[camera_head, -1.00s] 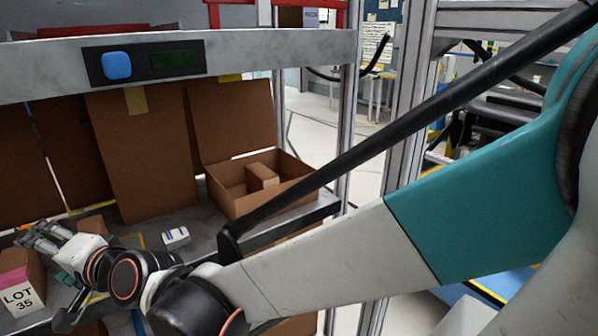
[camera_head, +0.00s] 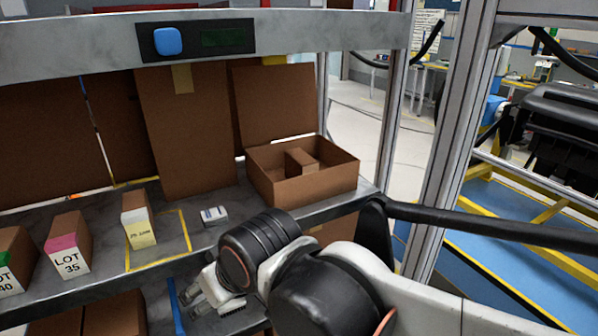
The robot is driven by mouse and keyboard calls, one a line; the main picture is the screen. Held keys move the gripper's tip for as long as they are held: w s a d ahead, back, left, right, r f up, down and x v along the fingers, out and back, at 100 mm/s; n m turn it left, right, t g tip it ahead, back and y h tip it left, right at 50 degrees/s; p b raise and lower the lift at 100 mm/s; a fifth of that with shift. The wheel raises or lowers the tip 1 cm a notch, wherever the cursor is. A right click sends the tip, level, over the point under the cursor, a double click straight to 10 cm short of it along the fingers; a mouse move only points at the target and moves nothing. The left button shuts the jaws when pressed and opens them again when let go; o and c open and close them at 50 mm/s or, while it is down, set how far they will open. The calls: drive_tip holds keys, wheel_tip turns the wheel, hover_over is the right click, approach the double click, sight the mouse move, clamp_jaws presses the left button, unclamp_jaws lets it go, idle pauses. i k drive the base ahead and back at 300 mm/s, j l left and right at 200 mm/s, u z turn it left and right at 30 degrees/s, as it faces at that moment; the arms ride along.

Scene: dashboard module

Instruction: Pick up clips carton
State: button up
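No carton has a readable clips label. A carton with a pale yellow label (camera_head: 138,219) stands upright inside a yellow-outlined square on the shelf; its small print is hard to read. A small white box (camera_head: 214,215) lies to its right. A small brown carton (camera_head: 301,161) lies inside the open cardboard box (camera_head: 315,188). My gripper (camera_head: 190,297) hangs in front of and below the shelf's front edge, apart from these cartons. My arm partly covers it, and I cannot tell whether its fingers are open.
A carton marked LOT 35 (camera_head: 69,244) and a green-topped carton (camera_head: 15,262) stand at the left of the shelf (camera_head: 110,277). Brown cardboard flaps stand behind. A grey beam (camera_head: 70,53) crosses above, and a metal post (camera_head: 392,105) rises at the right.

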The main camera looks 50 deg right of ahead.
sight(297, 163)
drive_tip(key=k+l+z, duration=0.15)
drive_tip(key=z, duration=0.95)
drive_tip(key=i+j+z, duration=0.1)
drive_tip(key=i, duration=0.1)
